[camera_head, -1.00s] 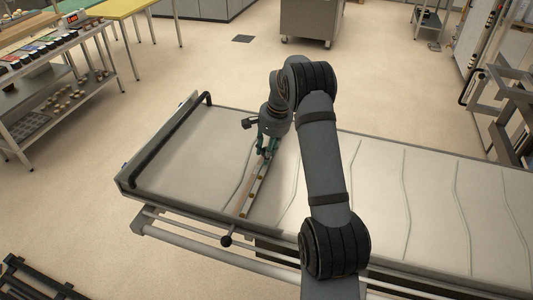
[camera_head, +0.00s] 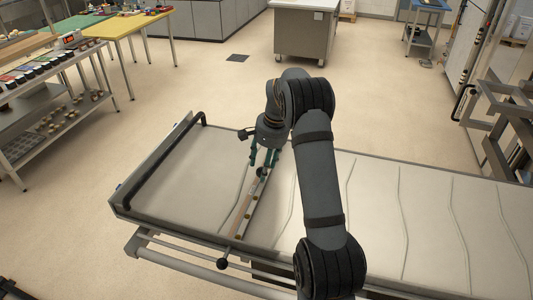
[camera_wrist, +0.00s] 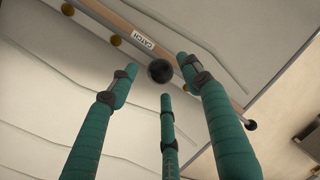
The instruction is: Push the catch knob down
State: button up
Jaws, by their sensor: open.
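The catch knob (camera_wrist: 160,70) is a dark round ball in the wrist view. It sits on a long strip beside a white label (camera_wrist: 143,39) reading CATCH. My gripper (camera_wrist: 157,76) has green fingers spread apart around the knob's place in that picture; I see no finger clearly touching it. In the head view my gripper (camera_head: 264,160) hangs over the strip (camera_head: 249,206), pointing down, empty. The knob itself is hard to make out there among the fingers.
The strip lies across a pale padded loader belt (camera_head: 400,205) with a black bar (camera_head: 165,158) at its left end. Brass-coloured studs (camera_wrist: 115,40) line the strip. Another black ball (camera_head: 222,264) stands off the front edge. Shelves (camera_head: 50,120) stand at the left.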

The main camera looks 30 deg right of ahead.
notch_tip(320, 180, up, 8)
jog(key=s, duration=0.1)
jog(key=shift+s+d, duration=0.2)
jog(key=shift+d, duration=0.25)
jog(key=f, duration=0.4)
jog(key=w+a+f, duration=0.1)
jog(key=f, duration=0.3)
jog(key=w+f, duration=0.1)
jog(key=f, duration=0.3)
jog(key=shift+a+f, duration=0.15)
jog(key=shift+a, duration=0.05)
jog(key=shift+w+d+r+p, duration=0.1)
jog(key=shift+r+p, duration=0.75)
jog(key=shift+p, duration=0.05)
jog(key=shift+r+p, duration=0.45)
jog(key=shift+p, duration=0.05)
jog(key=shift+f, duration=0.1)
